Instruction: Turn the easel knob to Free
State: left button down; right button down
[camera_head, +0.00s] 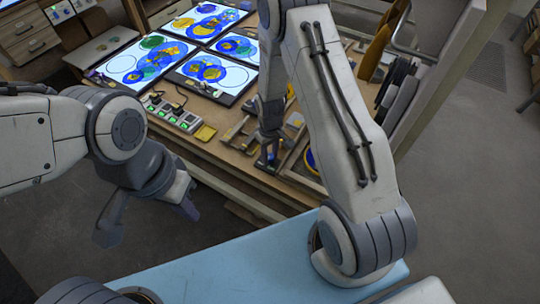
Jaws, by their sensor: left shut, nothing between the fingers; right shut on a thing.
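My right gripper (267,162) reaches down from above to the front part of the wooden workbench (228,160). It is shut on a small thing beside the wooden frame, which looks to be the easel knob. The fingers hide most of it, and I cannot read its setting or any Free mark. My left gripper (188,210) is shut and empty. It hangs in front of the bench, low and to the left, apart from everything on it.
Several lit panels with blue and yellow circles (130,62) lie at the bench's back left. A strip with green lights (172,113) and a yellow pad (205,133) lie nearer. A wooden frame (312,187) is right of my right gripper. Grey floor (465,170) is clear at right.

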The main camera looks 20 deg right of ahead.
aim_at(270, 156)
jog(key=m+b, duration=0.1)
jog(key=m, duration=0.4)
jog(key=shift+m, duration=0.3)
dwell(0.4)
jog(key=c, duration=0.5)
grip_release()
jog(key=shift+r+b, duration=0.15)
jog(key=shift+b, duration=0.15)
notch_tip(270, 156, up, 10)
jog(key=shift+r+b, duration=0.15)
jog(key=shift+b, duration=0.9)
